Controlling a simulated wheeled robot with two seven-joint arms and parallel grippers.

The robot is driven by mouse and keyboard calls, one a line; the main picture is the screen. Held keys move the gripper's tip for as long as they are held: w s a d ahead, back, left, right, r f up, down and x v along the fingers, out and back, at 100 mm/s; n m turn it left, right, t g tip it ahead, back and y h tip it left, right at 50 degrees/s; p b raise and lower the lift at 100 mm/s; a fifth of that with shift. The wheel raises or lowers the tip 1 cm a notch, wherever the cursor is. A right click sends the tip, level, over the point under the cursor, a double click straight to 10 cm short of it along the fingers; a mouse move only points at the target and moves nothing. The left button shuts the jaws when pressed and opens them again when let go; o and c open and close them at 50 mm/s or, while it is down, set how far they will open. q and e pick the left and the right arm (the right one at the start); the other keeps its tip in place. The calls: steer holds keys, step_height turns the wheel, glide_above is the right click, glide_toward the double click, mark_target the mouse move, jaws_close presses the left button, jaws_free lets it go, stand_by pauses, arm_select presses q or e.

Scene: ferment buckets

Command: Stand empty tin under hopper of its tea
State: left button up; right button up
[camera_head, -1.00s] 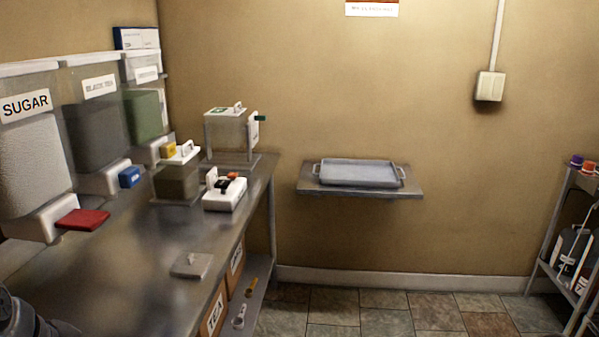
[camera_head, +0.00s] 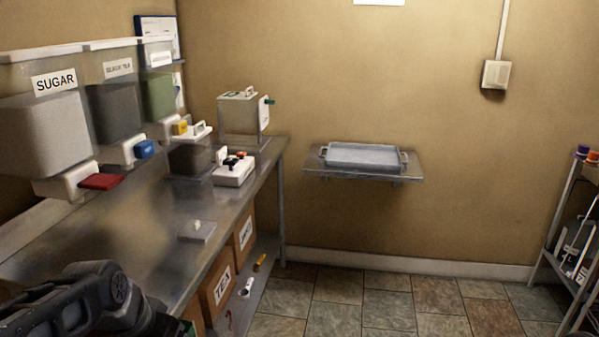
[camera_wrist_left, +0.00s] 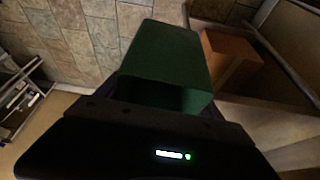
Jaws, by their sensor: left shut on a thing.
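A green tin (camera_wrist_left: 160,55) is held in my left gripper (camera_wrist_left: 160,108), which is shut on it in the left wrist view. Its near end shows a dark opening; I cannot see whether anything is inside. In the head view my left arm reaches in at the lower left, with its fingers out of sight. Three hoppers hang at the left: one labelled SUGAR (camera_head: 40,135) with a red tab, one labelled BLACK TEA (camera_head: 113,112) with a blue tab, and one with green contents (camera_head: 158,97) and a yellow tab. The green one's label is unreadable. My right gripper is not in view.
The steel counter (camera_head: 120,235) is mostly clear below the hoppers. It bears a small flat lid (camera_head: 197,231), a white device (camera_head: 234,171) and a clear box (camera_head: 238,113). Boxes (camera_head: 217,284) stand beneath it. A grey tray (camera_head: 362,156) rests on a wall shelf.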

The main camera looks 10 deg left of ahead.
arm_select(q)
steer(key=w+d+f, duration=1)
steer(key=w+d, duration=0.2)
steer(key=w, duration=0.2)
steer(key=shift+w+d+f, duration=0.15)
steer(key=shift+w+d, duration=0.15)
steer(key=shift+w, duration=0.1)
steer(key=shift+r+p, duration=0.65)
steer(key=shift+p, duration=0.05)
steer(key=shift+a, duration=0.1)
step_height(320, 180, up, 5)
steer(key=shift+w, duration=0.15)
